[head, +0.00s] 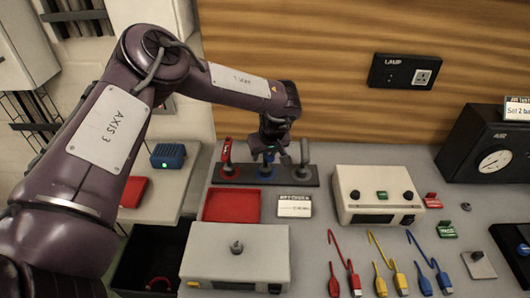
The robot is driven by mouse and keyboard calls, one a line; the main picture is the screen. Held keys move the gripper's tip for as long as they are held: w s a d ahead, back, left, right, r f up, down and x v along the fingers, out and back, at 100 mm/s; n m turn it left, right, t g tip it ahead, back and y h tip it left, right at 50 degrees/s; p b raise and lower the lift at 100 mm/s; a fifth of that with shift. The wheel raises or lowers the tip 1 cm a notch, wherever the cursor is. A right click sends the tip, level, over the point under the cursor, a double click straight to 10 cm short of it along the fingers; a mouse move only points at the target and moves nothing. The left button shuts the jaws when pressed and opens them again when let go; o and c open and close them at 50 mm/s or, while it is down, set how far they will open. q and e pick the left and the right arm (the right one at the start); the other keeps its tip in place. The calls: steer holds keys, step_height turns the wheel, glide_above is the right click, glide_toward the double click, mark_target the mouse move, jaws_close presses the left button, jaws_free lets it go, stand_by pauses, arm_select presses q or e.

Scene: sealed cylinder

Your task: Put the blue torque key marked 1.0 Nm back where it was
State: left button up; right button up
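The dark key rack (195,181) lies along the back of the bench, at the foot of the wooden wall. A blue key (267,168) is at the middle of the rack and looks upright. Its upper part is hidden by my gripper, and its marking cannot be read. My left gripper (268,154) points down from above, right at the blue key. Whether its fingers are closed on the key cannot be told. A red key (227,158) stands at the rack's left, and a dark grey key (304,153) at its right. My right gripper is not in view.
In front of the rack are a red tray (231,205) and a small label card (294,207). A grey box (235,258) and a cream console (376,194) stand nearby. Red, yellow and blue leads (384,265) lie at front right. A black gauge box (490,150) is far right.

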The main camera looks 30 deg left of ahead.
arm_select(q)
steer(key=shift+r, duration=0.2)
steer(key=shift+d+r, duration=0.1)
steer(key=shift+r, duration=0.2)
steer(key=b+v, duration=0.2)
steer(key=v, duration=0.8)
steer(key=shift+s+d+r, duration=0.1)
steer(key=shift+s+r, duration=0.05)
steer(key=shift+r, duration=0.05)
steer(key=shift+s+r, duration=0.1)
steer(key=shift+r, duration=0.35)
steer(key=shift+d+f, duration=0.1)
